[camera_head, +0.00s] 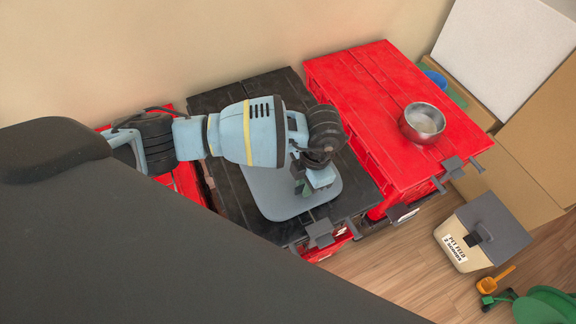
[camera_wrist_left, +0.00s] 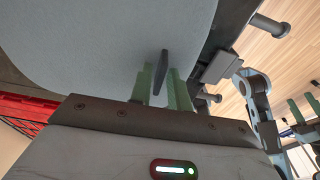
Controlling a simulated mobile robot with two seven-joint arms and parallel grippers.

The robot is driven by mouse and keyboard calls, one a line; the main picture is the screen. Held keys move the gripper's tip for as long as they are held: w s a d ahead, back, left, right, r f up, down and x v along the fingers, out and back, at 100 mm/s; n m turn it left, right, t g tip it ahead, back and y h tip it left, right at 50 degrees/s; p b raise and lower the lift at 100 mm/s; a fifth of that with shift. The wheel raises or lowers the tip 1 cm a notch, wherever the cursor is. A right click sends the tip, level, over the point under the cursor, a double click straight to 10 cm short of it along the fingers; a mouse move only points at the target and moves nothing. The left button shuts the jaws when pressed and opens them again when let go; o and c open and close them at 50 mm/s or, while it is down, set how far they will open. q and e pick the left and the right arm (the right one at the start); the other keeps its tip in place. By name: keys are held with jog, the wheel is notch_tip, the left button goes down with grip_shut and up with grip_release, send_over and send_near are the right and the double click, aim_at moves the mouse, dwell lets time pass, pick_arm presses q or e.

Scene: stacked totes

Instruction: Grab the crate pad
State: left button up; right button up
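The crate pad (camera_head: 280,195) is a flat grey-blue sheet with rounded corners, lying on the black tote lid. It fills much of the upper left wrist view (camera_wrist_left: 85,45). My left gripper (camera_head: 305,187) is over the pad, partly hidden by its own wrist. In the left wrist view its green fingers (camera_wrist_left: 163,88) are apart, with a thin dark upright piece (camera_wrist_left: 161,68) between them at the pad. I see no clear grip on that piece. My right gripper (camera_wrist_left: 304,107) shows at the right edge of that view, its green fingers apart and empty.
The black-lidded tote (camera_head: 232,195) stands between red totes. A metal bowl (camera_head: 423,122) sits on the right red tote (camera_head: 375,85). A pet feed bin (camera_head: 482,232), an orange scoop (camera_head: 495,281) and a green object (camera_head: 543,305) are on the wooden floor. A wall is behind.

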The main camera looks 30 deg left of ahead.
pick_arm(q)
jog(key=shift+f, duration=0.3)
grip_shut()
jog(key=shift+r, duration=0.2)
jog(key=shift+r, duration=0.65)
notch_tip(320, 180, up, 2)
jog(key=shift+s+d+r, duration=0.1)
jog(key=s+d+r, duration=0.1)
jog(key=s+d, duration=0.9)
jog(key=s, duration=0.1)
jog(key=shift+s+d, duration=0.3)
jog(key=shift+d, duration=0.05)
